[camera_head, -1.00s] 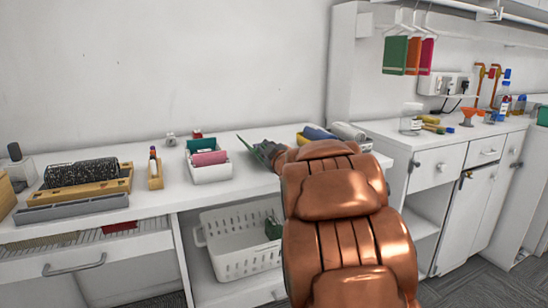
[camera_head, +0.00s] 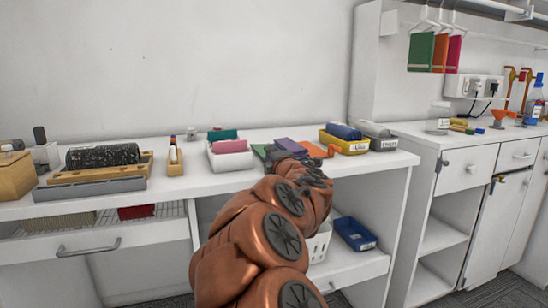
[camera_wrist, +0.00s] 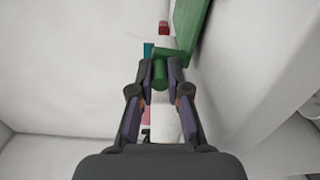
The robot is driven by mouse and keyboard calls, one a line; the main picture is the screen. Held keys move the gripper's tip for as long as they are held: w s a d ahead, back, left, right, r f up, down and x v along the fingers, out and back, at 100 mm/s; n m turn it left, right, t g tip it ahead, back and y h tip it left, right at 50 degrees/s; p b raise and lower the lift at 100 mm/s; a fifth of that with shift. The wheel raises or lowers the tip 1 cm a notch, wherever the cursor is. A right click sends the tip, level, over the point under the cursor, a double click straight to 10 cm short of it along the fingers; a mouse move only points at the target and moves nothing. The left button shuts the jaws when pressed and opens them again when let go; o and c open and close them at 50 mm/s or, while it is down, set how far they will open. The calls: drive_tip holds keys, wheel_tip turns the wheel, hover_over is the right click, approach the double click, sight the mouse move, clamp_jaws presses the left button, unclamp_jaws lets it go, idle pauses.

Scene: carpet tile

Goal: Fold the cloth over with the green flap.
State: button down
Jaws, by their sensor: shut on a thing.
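The green flap (camera_head: 262,151) shows as a small patch on the white counter, just left of the end of my arm. In the wrist view, a green panel (camera_wrist: 190,25) runs up the upper right, and a short green knob (camera_wrist: 160,72) sits between the fingertips. My gripper (camera_wrist: 161,66) is shut on this knob. In the head view my arm covers most of the gripper and flap. A purple flat piece (camera_head: 291,146) and an orange piece (camera_head: 317,150) lie right of the flap. I cannot tell which part is the cloth.
A yellow bin (camera_head: 332,142) with a blue roll stands to the right, beside a grey bin (camera_head: 386,144). Below are a white basket (camera_head: 318,247) and a blue box (camera_head: 354,234). The wall (camera_head: 200,60) rises behind.

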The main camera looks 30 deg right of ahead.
drive_tip(key=shift+a+f+n+b, duration=0.15)
drive_tip(key=shift+f+n+b, duration=0.15)
drive_tip(key=shift+f+n, duration=0.25)
drive_tip(key=c, duration=1.1)
unclamp_jaws()
drive_tip(key=shift+r, duration=0.1)
drive_tip(key=shift+c, duration=0.2)
drive_tip(key=shift+r, duration=0.1)
